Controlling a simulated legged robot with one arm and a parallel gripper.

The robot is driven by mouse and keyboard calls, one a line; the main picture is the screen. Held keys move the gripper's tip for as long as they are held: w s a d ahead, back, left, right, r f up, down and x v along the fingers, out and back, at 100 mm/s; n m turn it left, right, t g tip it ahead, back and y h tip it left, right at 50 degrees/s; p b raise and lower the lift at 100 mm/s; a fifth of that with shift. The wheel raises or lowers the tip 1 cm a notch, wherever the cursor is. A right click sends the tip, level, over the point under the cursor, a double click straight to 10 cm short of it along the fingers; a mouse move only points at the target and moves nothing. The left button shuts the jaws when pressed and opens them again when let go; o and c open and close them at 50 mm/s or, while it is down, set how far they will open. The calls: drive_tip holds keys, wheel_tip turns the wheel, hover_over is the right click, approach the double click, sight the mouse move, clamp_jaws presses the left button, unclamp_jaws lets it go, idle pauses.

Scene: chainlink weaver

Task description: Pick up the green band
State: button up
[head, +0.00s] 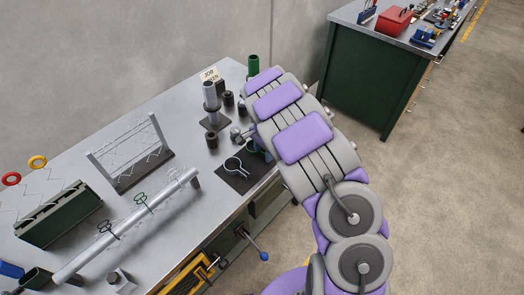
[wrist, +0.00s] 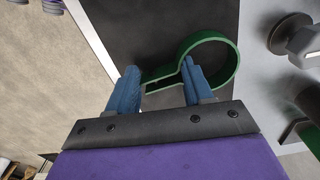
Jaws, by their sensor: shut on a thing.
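The green band (wrist: 234,60) is an open ring with a straight tab that runs left between my fingers in the wrist view. My gripper (wrist: 160,82) has its two blue fingers on the tab, shut on it, with the ring sticking out beyond the right finger. In the head view my gripper and the band are mostly hidden behind my arm; a bit of the green band (head: 252,147) shows beside the wrist. The band is over or at the far edge of a black mat (head: 238,184); I cannot tell whether it touches it.
A grey band clamp (head: 234,163) lies on the mat on the metal workbench (head: 185,225). A post on a base (head: 215,123) and dark cylinders stand nearby. A chainlink frame (head: 130,150) and a long tube (head: 125,225) are left. A green cabinet (head: 350,75) stands behind.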

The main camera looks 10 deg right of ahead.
drive_tip(key=shift+a+r, duration=0.1)
drive_tip(key=shift+r, duration=0.15)
drive_tip(key=d+r, duration=0.1)
drive_tip(key=d+r+p, duration=0.1)
drive_tip(key=r, duration=0.1)
drive_tip(key=shift+s+r, duration=0.1)
drive_tip(key=shift+r, duration=0.1)
drive_tip(key=s, duration=0.4)
drive_tip(key=s+p, duration=0.1)
drive_tip(key=shift+s+d+r, duration=0.2)
drive_tip(key=shift+s+r, duration=0.05)
drive_tip(key=shift+s, duration=0.15)
drive_tip(key=s+d+p, duration=0.1)
drive_tip(key=s+d, duration=0.3)
drive_tip(key=s, duration=0.5)
drive_tip(key=shift+r, duration=0.35)
drive_tip(key=shift+d, duration=0.4)
